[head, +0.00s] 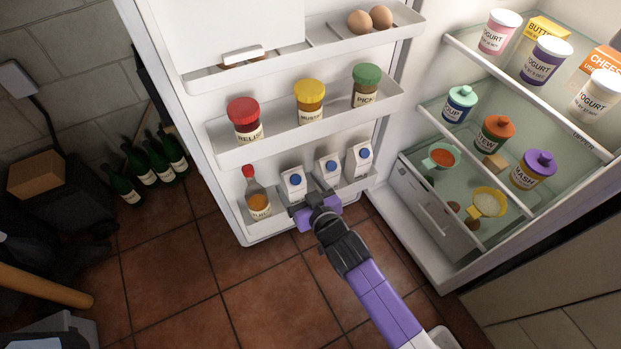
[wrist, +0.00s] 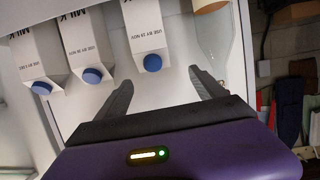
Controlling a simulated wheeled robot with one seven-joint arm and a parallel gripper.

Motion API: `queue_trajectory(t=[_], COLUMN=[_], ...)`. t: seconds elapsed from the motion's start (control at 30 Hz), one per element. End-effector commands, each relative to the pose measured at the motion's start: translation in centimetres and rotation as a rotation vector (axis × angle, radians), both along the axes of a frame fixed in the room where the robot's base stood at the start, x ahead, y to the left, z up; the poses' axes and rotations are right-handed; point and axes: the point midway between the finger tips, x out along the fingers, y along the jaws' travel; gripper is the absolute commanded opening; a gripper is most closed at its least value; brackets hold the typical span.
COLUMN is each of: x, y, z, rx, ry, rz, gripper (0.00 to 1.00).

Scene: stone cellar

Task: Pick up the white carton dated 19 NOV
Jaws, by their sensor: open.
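Three white milk cartons with blue caps stand in the lowest door shelf of the open fridge. In the wrist view their use-by dates are very small: the middle carton (wrist: 84,40) seems to read 19 NOV, and I cannot read the left carton (wrist: 38,50) or right carton (wrist: 150,25) surely. In the head view the cartons show as left (head: 293,184), middle (head: 328,170) and right (head: 359,160). My gripper (head: 313,199) is open and empty in front of the shelf. In the wrist view its fingers (wrist: 160,82) point towards the right carton, beside the bottle.
A sauce bottle with a red cap (head: 257,197) stands beside the cartons; its clear glass shows in the wrist view (wrist: 213,40). Jars fill the door shelf above. Fridge shelves (head: 432,112) with tubs stand to the right. Green bottles (head: 148,165) stand at left. The tiled floor in front is clear.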

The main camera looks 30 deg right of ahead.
Motion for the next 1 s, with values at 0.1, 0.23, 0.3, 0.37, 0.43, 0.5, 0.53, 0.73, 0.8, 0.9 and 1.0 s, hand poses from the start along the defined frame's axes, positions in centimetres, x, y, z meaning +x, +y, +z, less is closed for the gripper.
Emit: queue_trajectory(t=[0.1,0.23,0.3,0.37,0.43,0.5,0.53,0.73,0.8,0.9,1.0], x=[-1.0,-0.2,0.5,1.1,1.7,2.4,2.8,5.3,5.8,6.1,6.0], y=[-0.2,-0.4,-0.4,-0.4,-0.4,-0.4,-0.3,-0.3,-0.4,-0.4,-0.4], z=[-2.7,-3.2,-3.5,-3.7,-4.0,-4.3,-4.5,-5.6,-5.7,-5.7,-5.7], rx=[0.008,0.022,0.021,0.021,0.021,0.021,0.021,0.021,0.021,0.021,0.021], ry=[0.074,0.081,0.079,0.079,0.079,0.078,0.078,0.079,0.079,0.079,0.079], rz=[-0.016,-0.026,-0.025,-0.025,-0.024,-0.024,-0.024,-0.024,-0.024,-0.024,-0.024], gripper=[0.8,0.8,0.8,0.8,0.8,0.8,0.8,0.8,0.8,0.8,0.8])
